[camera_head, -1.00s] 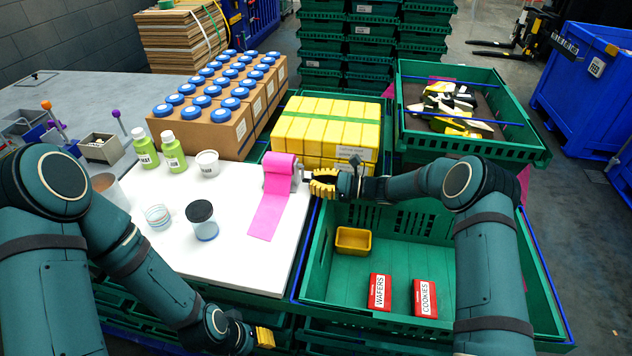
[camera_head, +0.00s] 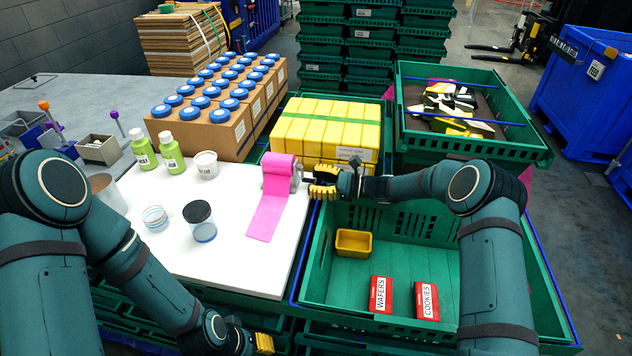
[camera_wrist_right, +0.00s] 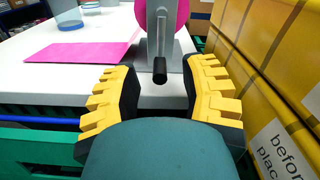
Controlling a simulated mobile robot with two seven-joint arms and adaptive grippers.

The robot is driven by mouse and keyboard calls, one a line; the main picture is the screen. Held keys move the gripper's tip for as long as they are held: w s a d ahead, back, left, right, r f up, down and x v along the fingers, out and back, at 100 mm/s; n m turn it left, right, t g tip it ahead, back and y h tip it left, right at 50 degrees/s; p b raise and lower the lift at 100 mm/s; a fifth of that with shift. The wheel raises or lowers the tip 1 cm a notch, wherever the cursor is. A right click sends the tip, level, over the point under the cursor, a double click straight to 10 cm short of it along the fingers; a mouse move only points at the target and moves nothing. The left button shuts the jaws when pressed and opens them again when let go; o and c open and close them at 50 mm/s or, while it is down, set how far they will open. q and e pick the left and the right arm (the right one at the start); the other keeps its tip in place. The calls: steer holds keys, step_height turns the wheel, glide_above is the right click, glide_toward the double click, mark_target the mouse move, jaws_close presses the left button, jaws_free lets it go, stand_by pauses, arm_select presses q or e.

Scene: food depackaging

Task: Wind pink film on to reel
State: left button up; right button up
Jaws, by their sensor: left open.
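The reel, wound with pink film (camera_head: 278,172), stands in a grey holder at the right edge of the white table. A loose strip of pink film (camera_head: 265,218) runs from it flat across the table towards me. In the right wrist view the reel (camera_wrist_right: 177,14) sits behind its grey stand, with a black crank handle (camera_wrist_right: 159,70) pointing at me. My right gripper (camera_head: 312,190) is beside the reel. Its yellow fingers (camera_wrist_right: 165,82) are apart on either side of the handle, with gaps showing. My left gripper (camera_head: 264,343) is open, low in front of the table's near edge, away from the film.
Yellow packs (camera_head: 325,128) lie close behind the right gripper. A green crate (camera_head: 420,260) holds a yellow bin and red boxes.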

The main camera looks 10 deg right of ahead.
steer(key=v, duration=1.2)
steer(key=shift+c, duration=1.4)
steer(key=w+a+m, duration=0.1)
steer(key=a, duration=0.3)
steer(key=w+a+m, duration=0.2)
steer(key=a, duration=0.2)
steer(key=w+a+m+b, duration=0.1)
steer(key=a, duration=0.4)
steer(key=shift+w+a+r+m, duration=0.1)
steer(key=shift+w+m, duration=0.05)
steer(key=shift+m, duration=0.15)
steer(key=shift+o, duration=0.4)
jaws_close()
